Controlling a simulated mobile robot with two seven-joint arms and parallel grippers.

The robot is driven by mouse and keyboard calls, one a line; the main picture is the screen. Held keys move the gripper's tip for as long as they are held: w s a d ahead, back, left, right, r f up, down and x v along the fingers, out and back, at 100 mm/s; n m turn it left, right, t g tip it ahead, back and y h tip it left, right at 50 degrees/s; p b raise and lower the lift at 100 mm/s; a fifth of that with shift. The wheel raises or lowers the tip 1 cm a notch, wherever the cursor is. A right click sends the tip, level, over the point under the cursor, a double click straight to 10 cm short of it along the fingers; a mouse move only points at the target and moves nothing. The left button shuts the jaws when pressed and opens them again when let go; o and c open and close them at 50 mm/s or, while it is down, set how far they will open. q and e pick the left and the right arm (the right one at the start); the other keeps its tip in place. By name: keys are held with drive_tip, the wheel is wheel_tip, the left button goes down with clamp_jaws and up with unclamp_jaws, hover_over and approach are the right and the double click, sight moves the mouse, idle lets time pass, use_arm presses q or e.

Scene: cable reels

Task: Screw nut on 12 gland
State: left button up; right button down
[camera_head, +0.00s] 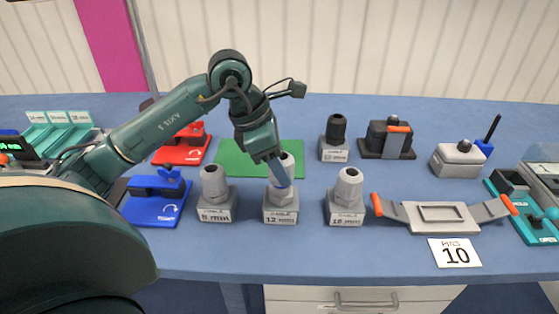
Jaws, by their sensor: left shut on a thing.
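The 12 mm gland (282,200) stands upright on its grey labelled block at the front middle of the blue table. My left gripper (280,178) reaches down over it from the upper left. It is shut on the nut (288,160) at the gland's top. The fingers cover part of the nut and gland, so I cannot tell how far the nut sits on the thread. The right gripper is not in view.
A smaller gland (214,185) stands left of it and an 18 mm gland (348,188) right, both close. A green mat (236,160) lies behind. A blue fixture (156,197), a red fixture (184,147) and a grey tray with orange handles (442,216) stand around.

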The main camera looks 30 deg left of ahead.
use_arm(q)
drive_tip(key=shift+f, duration=0.15)
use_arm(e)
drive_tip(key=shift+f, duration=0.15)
